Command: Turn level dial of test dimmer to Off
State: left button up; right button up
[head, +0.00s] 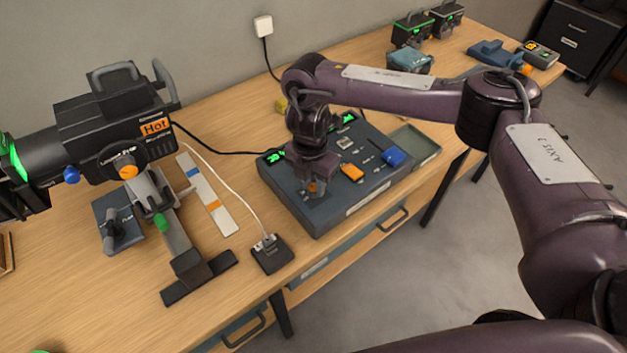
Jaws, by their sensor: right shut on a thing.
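A dark blue-grey control box (318,218) sits on the wooden bench in the middle of the view. It has lit green displays along its back and an orange fader cap (352,172) and a blue fader cap (394,157) on top. My right gripper (315,190) points down over the box's left part. It is shut on a small part there, which I take to be the level dial. The fingers hide most of it, with a bit of orange showing. I cannot read its setting or the box's name. My left gripper is not in view.
A black stage lamp marked Hot (110,130) stands on the left. A small black box (271,254) with a white cable lies in front of the control box. An open tray (418,145) adjoins its right side. More devices stand at the bench's far end.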

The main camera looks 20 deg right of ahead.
aim_at(312, 188)
jog(key=n, duration=0.5)
jog(key=shift+r+n, duration=0.1)
jog(key=shift+n, duration=0.2)
jog(key=n+b, duration=0.1)
jog(key=n, duration=0.4)
jog(key=shift+n+t, duration=0.3)
jog(key=o, duration=1)
jog(key=shift+s+a+r, duration=0.1)
jog(key=shift+a+r, duration=0.05)
jog(key=shift+r, duration=1.8)
jog(key=shift+a+r, duration=0.1)
jog(key=shift+r, duration=1.85)
jog(key=shift+f, duration=0.1)
